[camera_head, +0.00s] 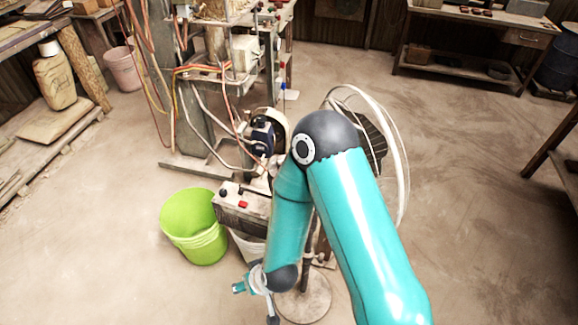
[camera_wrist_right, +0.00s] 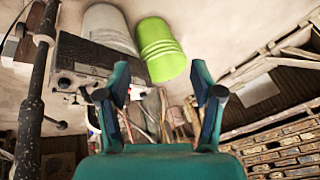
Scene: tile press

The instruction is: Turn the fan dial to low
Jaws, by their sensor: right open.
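The fan is partly hidden behind my right arm in the head view. Its pale round cage (camera_head: 403,185) shows to the right of the arm, and its round base (camera_head: 304,303) shows on the floor below. In the right wrist view, the dark fan pole (camera_wrist_right: 33,105) stands at the left, with small fittings on it. I cannot make out the dial or its setting. My right gripper (camera_wrist_right: 159,93) is open and empty, pointing past the pole, apart from it. In the head view it is low, left of the fan base. My left gripper is not in view.
A control box with a red button (camera_head: 243,205) is close to my right forearm. A green bucket (camera_head: 194,228) stands left of it, with a pale bucket (camera_wrist_right: 108,28) beside it. The press frame (camera_head: 193,90) with hanging cables stands behind.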

